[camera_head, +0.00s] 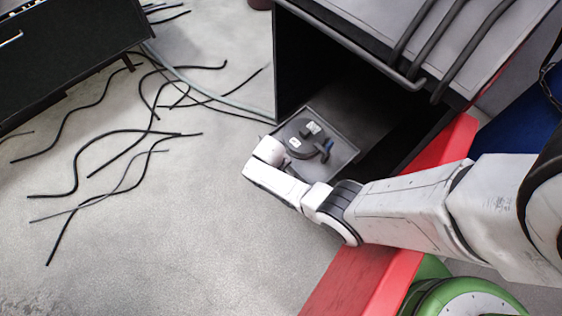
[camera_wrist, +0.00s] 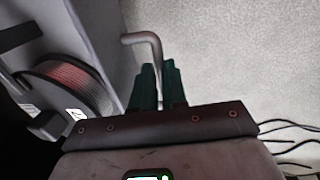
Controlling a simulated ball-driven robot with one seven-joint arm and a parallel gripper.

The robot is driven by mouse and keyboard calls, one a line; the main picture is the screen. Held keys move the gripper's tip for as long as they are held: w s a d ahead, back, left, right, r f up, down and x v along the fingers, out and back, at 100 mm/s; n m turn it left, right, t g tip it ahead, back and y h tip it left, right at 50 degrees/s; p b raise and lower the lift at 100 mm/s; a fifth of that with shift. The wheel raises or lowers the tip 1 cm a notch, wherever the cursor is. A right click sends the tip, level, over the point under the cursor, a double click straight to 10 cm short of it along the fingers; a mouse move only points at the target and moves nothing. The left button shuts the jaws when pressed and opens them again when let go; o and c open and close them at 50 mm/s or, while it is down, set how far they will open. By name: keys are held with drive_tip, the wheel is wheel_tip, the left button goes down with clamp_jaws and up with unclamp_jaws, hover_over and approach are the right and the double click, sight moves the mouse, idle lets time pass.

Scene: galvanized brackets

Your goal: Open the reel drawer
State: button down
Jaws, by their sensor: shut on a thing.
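The reel drawer (camera_head: 347,143) stands partly out of the dark cabinet (camera_head: 292,62) in the head view, with its inside visible from above. A dark reel (camera_head: 302,137) lies in it, with a small blue thing beside it. In the wrist view, the drawer's grey wall (camera_wrist: 95,35) is at the left, with a reel of reddish and dark wire (camera_wrist: 72,82) behind it. A bent grey bar handle (camera_wrist: 143,38) sticks out from the wall. My gripper (camera_wrist: 160,68) has its green fingers shut around the handle. In the head view my wrist hides the fingers and handle.
Several loose black cables (camera_head: 130,160) lie on the pale concrete floor, left of the drawer. Another dark cabinet (camera_head: 65,55) stands at the upper left. A red beam (camera_head: 365,275) runs along the right beneath my arm. The floor directly left of my wrist is clear.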

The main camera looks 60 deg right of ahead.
drive_tip(key=c, duration=1.2)
unclamp_jaws()
drive_tip(key=shift+o, duration=0.2)
drive_tip(key=shift+r, duration=0.15)
wheel_tip(320, 180, up, 10)
drive_tip(key=a+p, duration=0.2)
drive_tip(key=p, duration=0.8)
drive_tip(key=shift+w+r, duration=0.15)
drive_tip(key=shift+w, duration=0.05)
